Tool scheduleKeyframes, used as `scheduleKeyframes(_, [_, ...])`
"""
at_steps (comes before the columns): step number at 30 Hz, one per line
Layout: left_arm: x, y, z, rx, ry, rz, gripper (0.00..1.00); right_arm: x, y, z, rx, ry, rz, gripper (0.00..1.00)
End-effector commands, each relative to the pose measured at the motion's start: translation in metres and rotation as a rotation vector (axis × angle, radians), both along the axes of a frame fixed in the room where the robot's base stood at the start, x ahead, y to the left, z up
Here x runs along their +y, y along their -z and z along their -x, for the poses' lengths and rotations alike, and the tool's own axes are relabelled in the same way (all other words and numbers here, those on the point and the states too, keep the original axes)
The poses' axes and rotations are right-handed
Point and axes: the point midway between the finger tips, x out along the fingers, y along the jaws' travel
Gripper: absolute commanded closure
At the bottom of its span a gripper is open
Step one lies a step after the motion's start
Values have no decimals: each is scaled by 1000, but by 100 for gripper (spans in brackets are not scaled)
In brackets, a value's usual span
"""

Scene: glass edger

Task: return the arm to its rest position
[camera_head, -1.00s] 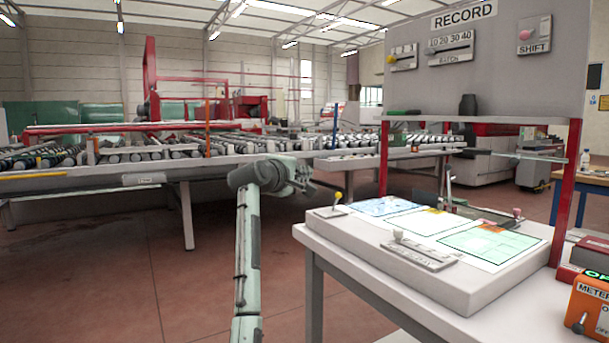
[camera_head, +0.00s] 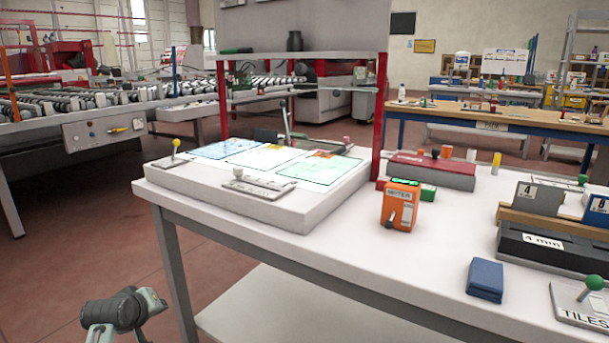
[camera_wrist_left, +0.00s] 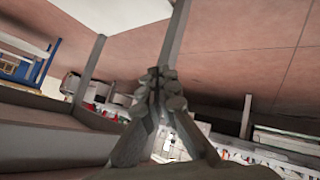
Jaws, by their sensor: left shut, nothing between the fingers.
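My left arm (camera_head: 120,312) shows at the lower left of the head view, low beside the white work table (camera_head: 330,262) and apart from its front leg. Its gripper cannot be made out clearly there. In the left wrist view my left gripper (camera_wrist_left: 158,78) has its fingers together, with nothing between them. The red-brown floor and a table leg show beyond the fingers. My right gripper is in neither view.
On the table are a sloped panel (camera_head: 210,192) with coloured sheets, an orange meter (camera_head: 399,206), a blue block (camera_head: 485,280) and a green-knobbed lever (camera_head: 590,286). A roller conveyor (camera_head: 80,108) stands behind at left. Floor at left is open.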

Motion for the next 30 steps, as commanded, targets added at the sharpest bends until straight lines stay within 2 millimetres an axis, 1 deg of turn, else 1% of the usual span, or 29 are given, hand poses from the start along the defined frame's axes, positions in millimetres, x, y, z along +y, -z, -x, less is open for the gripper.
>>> scheduleKeyframes(1, [-5,35,27,67,45,-52,100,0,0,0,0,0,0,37])
scheduleKeyframes(2, [-9,52,41,102,75,-83,100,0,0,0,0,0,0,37])
scheduleKeyframes(3, [-14,75,62,149,116,-123,100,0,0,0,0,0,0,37])
scheduleKeyframes(5, [-21,107,95,218,182,-178,100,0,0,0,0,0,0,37])
scheduleKeyframes(6, [-26,127,118,264,228,-214,100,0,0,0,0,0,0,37])
scheduleKeyframes(8, [-33,155,154,332,301,-262,100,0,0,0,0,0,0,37])
scheduleKeyframes(9, [-38,172,179,377,350,-292,100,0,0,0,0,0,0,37])
scheduleKeyframes(11, [-45,194,215,439,424,-332,100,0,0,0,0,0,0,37])
scheduleKeyframes(12, [-50,207,239,475,471,-353,100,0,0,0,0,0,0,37])
scheduleKeyframes(14, [-56,222,270,524,535,-381,100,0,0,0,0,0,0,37])
scheduleKeyframes(15, [-60,230,289,552,575,-396,100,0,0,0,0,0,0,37])
scheduleKeyframes(16, [-62,235,301,569,600,-406,100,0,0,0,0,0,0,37])
scheduleKeyframes(18, [-66,243,324,600,648,-421,100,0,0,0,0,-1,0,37])
scheduleKeyframes(21, [-70,249,342,625,691,-433,100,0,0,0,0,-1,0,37])
scheduleKeyframes(24, [-72,251,349,634,703,-437,100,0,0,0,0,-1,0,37])
scheduleKeyframes(30, [-72,251,348,634,702,-437,100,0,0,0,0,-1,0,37])
